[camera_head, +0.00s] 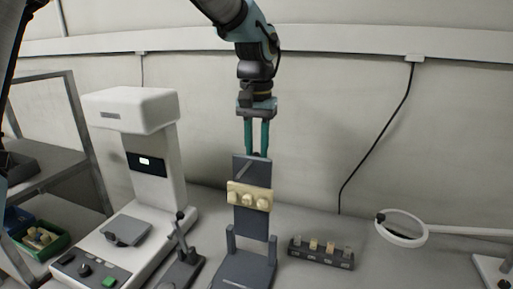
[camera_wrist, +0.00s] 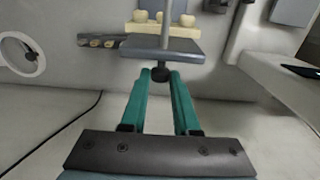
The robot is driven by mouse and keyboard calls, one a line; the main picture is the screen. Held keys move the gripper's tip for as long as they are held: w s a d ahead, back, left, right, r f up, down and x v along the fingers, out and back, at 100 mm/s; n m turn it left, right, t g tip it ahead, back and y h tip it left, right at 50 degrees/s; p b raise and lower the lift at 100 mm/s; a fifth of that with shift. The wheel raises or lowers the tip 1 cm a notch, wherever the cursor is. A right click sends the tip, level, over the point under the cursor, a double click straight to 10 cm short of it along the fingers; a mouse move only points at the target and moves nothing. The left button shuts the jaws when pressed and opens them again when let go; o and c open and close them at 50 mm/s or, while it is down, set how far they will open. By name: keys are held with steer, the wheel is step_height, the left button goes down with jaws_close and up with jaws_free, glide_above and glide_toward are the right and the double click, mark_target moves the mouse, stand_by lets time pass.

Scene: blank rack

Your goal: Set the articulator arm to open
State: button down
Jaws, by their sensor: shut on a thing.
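The articulator is a dark grey hinged device. Its base (camera_head: 245,268) rests on the bench, and its upper arm (camera_head: 252,170) stands about upright in the head view, with a cream dental model (camera_head: 249,197) on its face. In the wrist view the arm plate (camera_wrist: 160,48) lies just beyond my fingertips, with the cream model (camera_wrist: 163,30) behind it. My gripper (camera_head: 257,151) comes down from above, its teal fingers at the arm's top edge. In the wrist view my gripper (camera_wrist: 160,76) is closed on a small dark knob (camera_wrist: 160,74) at the plate's edge.
A white machine (camera_head: 140,160) with a lever stands left of the articulator. A dark rack (camera_head: 320,254) with small blocks sits to its right. A ring magnifier (camera_head: 402,228) is farther right. A green bin (camera_head: 45,240) is at far left. The wall is close behind.

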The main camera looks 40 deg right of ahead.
steer(key=shift+w+d+f, duration=0.1)
steer(key=shift+d+f, duration=0.05)
steer(key=c, duration=0.7)
jaws_free()
step_height(320, 180, up, 11)
steer(key=shift+f+b, duration=0.1)
steer(key=shift+b, duration=0.95)
